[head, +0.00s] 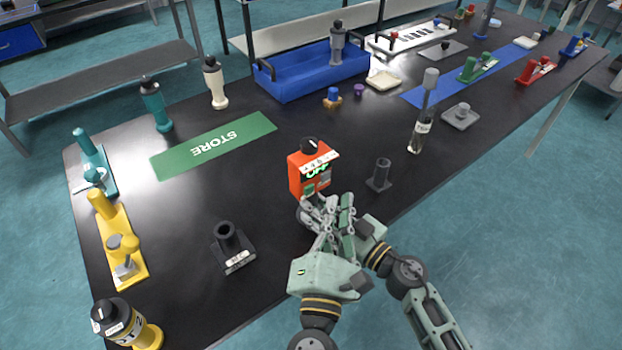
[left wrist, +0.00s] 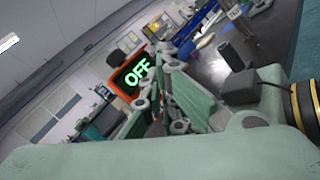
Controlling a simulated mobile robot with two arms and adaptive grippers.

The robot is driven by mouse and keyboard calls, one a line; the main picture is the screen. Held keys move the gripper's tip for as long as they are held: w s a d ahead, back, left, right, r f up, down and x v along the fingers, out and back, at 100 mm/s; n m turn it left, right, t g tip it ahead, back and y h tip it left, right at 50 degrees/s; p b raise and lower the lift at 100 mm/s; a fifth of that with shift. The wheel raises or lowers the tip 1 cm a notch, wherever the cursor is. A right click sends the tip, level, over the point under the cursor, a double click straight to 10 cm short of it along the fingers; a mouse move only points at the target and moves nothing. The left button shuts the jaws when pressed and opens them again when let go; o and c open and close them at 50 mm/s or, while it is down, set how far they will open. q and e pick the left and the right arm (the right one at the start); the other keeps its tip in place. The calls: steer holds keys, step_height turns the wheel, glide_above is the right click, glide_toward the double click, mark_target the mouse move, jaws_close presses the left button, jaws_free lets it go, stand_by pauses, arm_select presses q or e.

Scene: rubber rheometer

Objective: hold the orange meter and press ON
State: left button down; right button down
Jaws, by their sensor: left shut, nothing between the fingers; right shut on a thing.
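The orange meter (head: 294,174) stands upright in the head view near the table's front edge, with a black knob on top. Its display reads OFF in green; the same display faces me in the left wrist view (left wrist: 136,74). My right gripper (head: 312,211) is shut on the meter's lower part, which the fingers partly hide. My left gripper (head: 343,210) is shut and empty, close in front of the meter and beside the right gripper. The fingers overlap in the head view, so I cannot tell whether the left fingertips touch the meter.
A dark holder (head: 379,176) stands just right of the meter. Another black holder (head: 233,248) stands to the left. A green STORE mat (head: 180,166) lies behind on the left. A blue tray (head: 290,86) sits at the back. Bare tabletop lies left of the meter.

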mark_target(322, 171)
arm_select(q)
steer(key=shift+w+a, duration=0.5)
steer(key=shift+w, duration=0.2)
steer(key=shift+w+a, duration=0.5)
steer(key=shift+w, duration=0.15)
arm_select(e)
steer(key=shift+f, duration=0.1)
stand_by(0.4)
arm_select(q)
steer(key=shift+w+a, duration=0.25)
steer(key=shift+w, duration=0.1)
steer(key=shift+w+a, duration=0.15)
steer(key=shift+w, duration=0.05)
stand_by(0.4)
steer(key=shift+s+d, duration=0.4)
steer(key=shift+s, duration=0.15)
steer(key=s+d, duration=0.3)
steer(key=s, duration=0.2)
steer(key=shift+d, duration=0.3)
stand_by(0.4)
